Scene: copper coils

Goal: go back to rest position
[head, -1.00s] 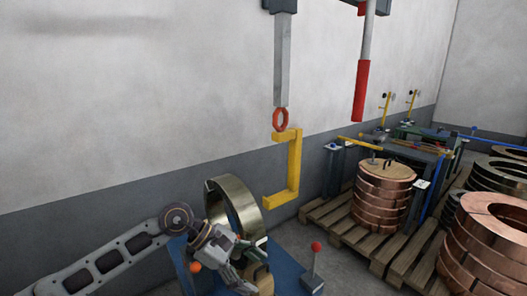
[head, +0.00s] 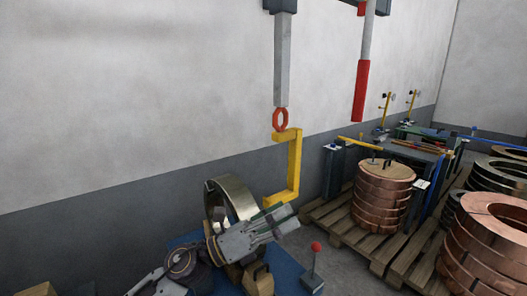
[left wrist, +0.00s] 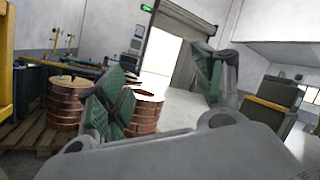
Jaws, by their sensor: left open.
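My left gripper (head: 286,218) is in the lower middle of the head view, in front of the brass-coloured ring coil (head: 228,190). Its fingers point right and hide part of the ring. In the left wrist view its green-padded fingers (left wrist: 160,95) stand wide apart with nothing between them. My right gripper is in neither view.
A yellow C-hook (head: 294,168) hangs just behind and above my left gripper. A lever with a red knob (head: 316,247) stands to its right on a blue base (head: 290,268). Copper coils (head: 382,200) sit on wooden pallets (head: 335,222) at the right. A wooden block (head: 258,279) is below.

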